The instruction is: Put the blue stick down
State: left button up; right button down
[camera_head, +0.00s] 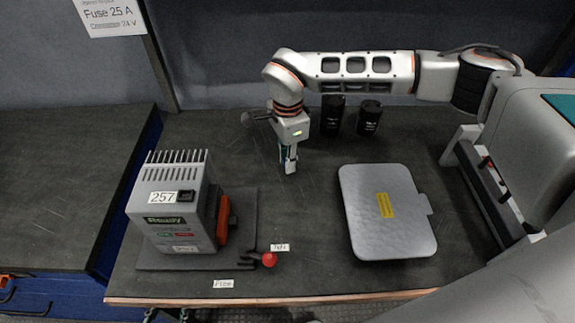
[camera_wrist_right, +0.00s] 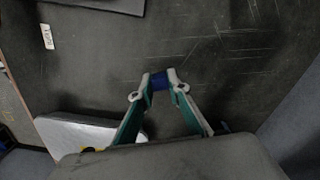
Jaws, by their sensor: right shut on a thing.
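My right gripper (camera_head: 290,166) points down over the middle of the dark worktop, at the end of the arm coming in from the right. In the right wrist view its fingertips (camera_wrist_right: 159,80) are closed on the blue stick (camera_wrist_right: 160,82). Only a short blue piece shows between the tips. The stick is hardly visible in the head view, and I cannot tell whether its lower end touches the worktop. My left gripper is not in view.
A grey unit (camera_head: 165,222) labelled 257, with a red part and a red-knobbed lever, stands on a plate at left. A grey lid-like case (camera_head: 375,225) with a yellow label lies right of centre. Two black cups (camera_head: 369,118) stand behind. The worktop (camera_head: 300,215) between is clear.

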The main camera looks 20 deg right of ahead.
jog(key=shift+f, duration=1.2)
jog(key=shift+f, duration=0.15)
jog(key=shift+f, duration=0.35)
jog(key=shift+f, duration=0.15)
jog(key=c, duration=1.9)
grip_release()
notch_tip(320, 180, up, 13)
jog(key=shift+r+p, duration=0.15)
jog(key=shift+p, duration=0.4)
jog(key=shift+s, duration=0.1)
